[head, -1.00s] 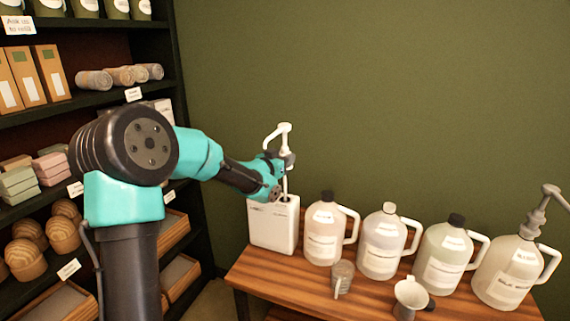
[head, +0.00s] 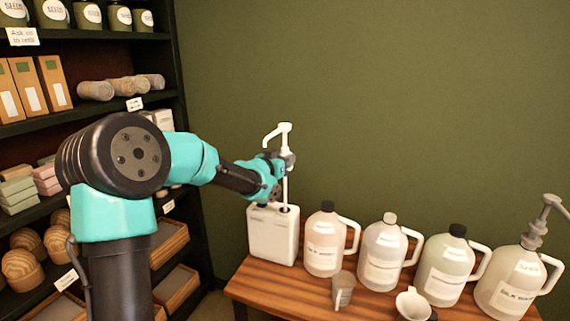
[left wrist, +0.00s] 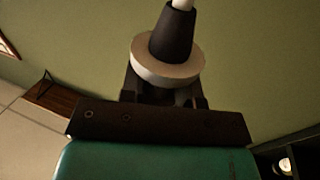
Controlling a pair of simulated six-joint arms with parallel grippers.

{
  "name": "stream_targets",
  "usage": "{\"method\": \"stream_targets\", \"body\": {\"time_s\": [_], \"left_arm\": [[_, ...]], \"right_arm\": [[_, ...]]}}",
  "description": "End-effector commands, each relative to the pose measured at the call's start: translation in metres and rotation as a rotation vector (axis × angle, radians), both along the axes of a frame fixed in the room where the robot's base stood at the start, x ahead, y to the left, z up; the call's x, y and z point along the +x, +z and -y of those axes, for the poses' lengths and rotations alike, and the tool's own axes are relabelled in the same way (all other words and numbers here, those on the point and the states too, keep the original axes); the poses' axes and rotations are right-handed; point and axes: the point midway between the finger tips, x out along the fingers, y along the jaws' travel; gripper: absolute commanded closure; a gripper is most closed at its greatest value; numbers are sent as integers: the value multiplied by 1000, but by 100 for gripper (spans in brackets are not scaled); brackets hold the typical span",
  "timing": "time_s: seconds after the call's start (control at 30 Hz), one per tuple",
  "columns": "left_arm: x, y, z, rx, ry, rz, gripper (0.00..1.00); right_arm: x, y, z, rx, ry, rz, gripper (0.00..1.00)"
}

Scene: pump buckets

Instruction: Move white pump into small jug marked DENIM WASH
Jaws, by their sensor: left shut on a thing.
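The white pump (head: 285,139) is upright above the white square container (head: 273,237) at the back left of the bench. My left gripper (head: 287,160) is shut on the pump near its collar. The pump's tube runs down to the container's opening; I cannot tell how much of it is inside. In the left wrist view, a dark cone and a pale round collar (left wrist: 168,62) sit at the jaws. Several handled jugs stand to the right, among them a pinkish one (head: 323,245), a whitish one (head: 384,252) and a greenish one (head: 447,268). I cannot make out DENIM WASH on any label. My right gripper is not in view.
A jug with a grey pump (head: 513,283) stands at the right. A grey cup (head: 343,288) and a white funnel-like vessel (head: 412,304) are at the front of the wooden bench (head: 300,294). Stocked shelves (head: 100,100) are at the left. The space above the jugs is clear.

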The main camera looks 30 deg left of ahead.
Motion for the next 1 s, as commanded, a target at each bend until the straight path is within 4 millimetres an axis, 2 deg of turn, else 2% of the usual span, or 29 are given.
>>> {"method": "stream_targets", "body": {"time_s": [0.7, 1.0], "left_arm": [[0, 45, 0, 1, 0, 3, 94], [0, 48, 0, 0, 0, 2, 94]], "right_arm": [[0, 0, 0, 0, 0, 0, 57], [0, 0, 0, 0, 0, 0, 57]]}}
